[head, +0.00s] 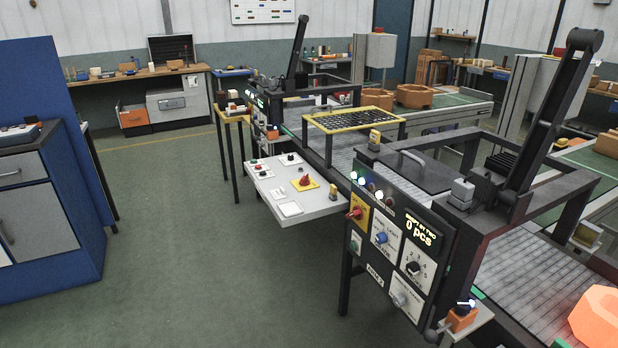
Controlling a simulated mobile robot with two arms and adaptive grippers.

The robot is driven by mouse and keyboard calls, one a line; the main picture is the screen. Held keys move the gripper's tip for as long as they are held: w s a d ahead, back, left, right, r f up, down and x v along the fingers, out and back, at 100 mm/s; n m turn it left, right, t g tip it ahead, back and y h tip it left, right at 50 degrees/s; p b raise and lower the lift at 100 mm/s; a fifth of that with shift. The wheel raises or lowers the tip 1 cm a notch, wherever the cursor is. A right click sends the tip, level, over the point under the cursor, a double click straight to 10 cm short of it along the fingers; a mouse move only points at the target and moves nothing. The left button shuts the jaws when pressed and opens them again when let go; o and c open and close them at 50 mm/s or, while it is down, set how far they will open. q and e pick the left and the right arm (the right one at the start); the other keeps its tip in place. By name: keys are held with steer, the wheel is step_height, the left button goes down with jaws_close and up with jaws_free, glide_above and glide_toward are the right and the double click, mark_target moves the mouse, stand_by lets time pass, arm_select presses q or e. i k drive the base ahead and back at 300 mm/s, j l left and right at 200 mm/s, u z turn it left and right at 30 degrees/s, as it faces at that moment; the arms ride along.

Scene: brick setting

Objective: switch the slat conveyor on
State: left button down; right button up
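The slat conveyor (520,277) is a band of grey slats running through dark frames at the right. On its near side stands a dark control panel (366,268). The panel has a red rotary switch on a yellow plate (355,213), a blue knob (381,238), a black dial (414,268) and a lower grey knob (399,299). Its display (419,230) reads "0 pcs". Several lamps (361,181) sit on top, some bright. The small panel lettering is mostly too small to read. Neither of my grippers is in view.
A grey console (320,208) with a red knob on yellow juts out left of the panel. An orange-box fixture (462,318) sits at the near corner. A glowing orange block (598,318) lies at bottom right. A blue cabinet (50,220) stands left; green floor between is clear.

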mark_target(304, 180)
steer(key=i+j+z, duration=0.45)
steer(key=i+j, duration=0.25)
steer(key=i, duration=0.45)
steer(key=i+j+z, duration=0.45)
steer(key=i+j, duration=0.55)
